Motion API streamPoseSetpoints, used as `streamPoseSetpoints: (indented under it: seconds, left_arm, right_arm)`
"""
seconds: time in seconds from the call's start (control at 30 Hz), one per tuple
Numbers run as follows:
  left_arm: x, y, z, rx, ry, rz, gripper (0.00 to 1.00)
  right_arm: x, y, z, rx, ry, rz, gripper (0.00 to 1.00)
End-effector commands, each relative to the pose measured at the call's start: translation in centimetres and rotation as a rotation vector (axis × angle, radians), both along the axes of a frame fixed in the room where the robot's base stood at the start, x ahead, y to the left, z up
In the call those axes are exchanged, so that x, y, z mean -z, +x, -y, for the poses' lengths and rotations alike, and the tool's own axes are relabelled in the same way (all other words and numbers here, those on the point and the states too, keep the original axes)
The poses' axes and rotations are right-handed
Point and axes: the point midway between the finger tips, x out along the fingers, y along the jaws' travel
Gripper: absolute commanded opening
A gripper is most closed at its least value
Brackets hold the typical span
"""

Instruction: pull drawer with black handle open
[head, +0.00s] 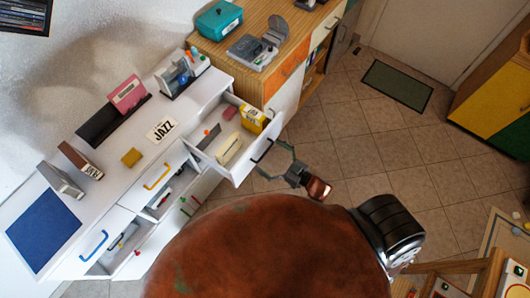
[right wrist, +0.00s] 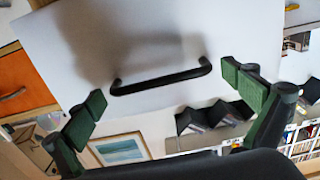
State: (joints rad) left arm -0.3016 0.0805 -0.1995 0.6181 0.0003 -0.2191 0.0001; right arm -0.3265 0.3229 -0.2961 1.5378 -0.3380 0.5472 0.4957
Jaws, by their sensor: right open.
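The white drawer (head: 240,168) with the black handle (head: 262,150) stands pulled out of the white cabinet in the head view, with small items showing inside. In the right wrist view, the black handle (right wrist: 160,79) runs across the white drawer front (right wrist: 150,40). My right gripper (head: 279,161) is open just outside the drawer front, facing the handle. In the right wrist view its green fingers (right wrist: 164,87) are spread wide, one toward each end of the handle, with nothing gripped. Whether they touch the drawer front is unclear. My left gripper is not in view.
Other drawers with a yellow handle (head: 156,177) and a blue handle (head: 94,245) are on the same cabinet (head: 120,188). A wooden cabinet (head: 262,88) stands beside it at the back. Tiled floor (head: 370,150) is free to the right of the drawer.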

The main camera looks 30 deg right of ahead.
Motion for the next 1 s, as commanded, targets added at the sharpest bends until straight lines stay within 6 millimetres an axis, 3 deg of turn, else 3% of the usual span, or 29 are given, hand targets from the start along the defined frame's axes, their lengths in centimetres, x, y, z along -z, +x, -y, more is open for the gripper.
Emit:
streamPoseSetpoints:
  seconds: [0.3, 0.5, 1.0]
  left_arm:
    - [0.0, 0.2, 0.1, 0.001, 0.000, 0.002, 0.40]
    - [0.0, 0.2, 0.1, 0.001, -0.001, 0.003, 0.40]
    - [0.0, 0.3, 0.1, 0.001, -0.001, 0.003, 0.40]
  right_arm:
    - [0.1, -5.9, 3.0, 0.000, -0.002, -0.004, 1.00]
    - [0.1, -8.6, 4.4, -0.002, -0.002, -0.001, 1.00]
    - [0.0, -9.5, 4.9, -0.002, -0.001, 0.000, 1.00]
